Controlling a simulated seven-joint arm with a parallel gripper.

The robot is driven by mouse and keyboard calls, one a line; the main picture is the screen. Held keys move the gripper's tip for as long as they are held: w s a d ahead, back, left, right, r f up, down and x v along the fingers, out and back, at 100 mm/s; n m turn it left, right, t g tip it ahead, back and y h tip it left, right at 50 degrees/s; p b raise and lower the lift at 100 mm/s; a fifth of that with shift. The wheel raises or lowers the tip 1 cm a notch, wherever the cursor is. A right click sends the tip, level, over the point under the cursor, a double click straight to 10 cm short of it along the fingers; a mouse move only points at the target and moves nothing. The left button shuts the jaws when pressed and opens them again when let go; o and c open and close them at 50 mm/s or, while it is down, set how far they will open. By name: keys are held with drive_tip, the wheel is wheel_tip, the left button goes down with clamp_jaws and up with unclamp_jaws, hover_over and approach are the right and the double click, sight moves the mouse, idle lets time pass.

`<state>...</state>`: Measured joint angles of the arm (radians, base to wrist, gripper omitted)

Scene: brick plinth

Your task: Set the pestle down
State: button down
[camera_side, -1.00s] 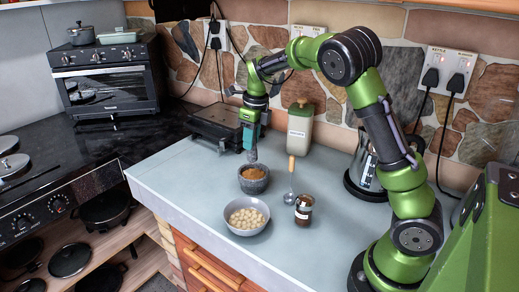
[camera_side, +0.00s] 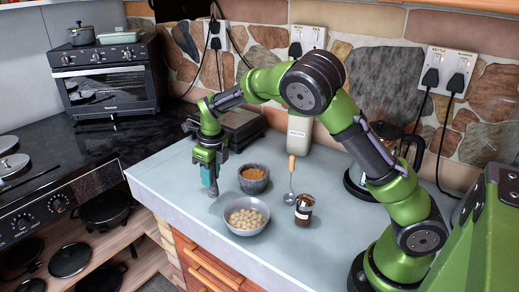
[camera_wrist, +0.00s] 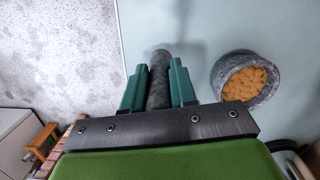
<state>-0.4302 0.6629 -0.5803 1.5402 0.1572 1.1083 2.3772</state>
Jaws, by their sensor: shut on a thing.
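My gripper (camera_side: 210,177) is shut on the dark grey pestle (camera_wrist: 159,78), which shows between the two green fingers in the wrist view. In the side view the gripper points down over the left part of the counter, left of the stone mortar (camera_side: 253,179). The pestle's lower end (camera_side: 213,192) is low, near the counter top; I cannot tell whether it touches. The mortar holds an orange-brown content and also shows right of the gripper in the wrist view (camera_wrist: 226,90).
A bowl of pale round pieces (camera_side: 240,229) stands just right and in front of the gripper. A black press (camera_side: 241,128) is behind. The counter (camera_side: 165,185) is clear at left, ending at its edge.

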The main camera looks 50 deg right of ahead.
drive_tip(key=shift+f, duration=1.75)
drive_tip(key=c, duration=0.9)
unclamp_jaws()
drive_tip(key=shift+f, duration=0.15)
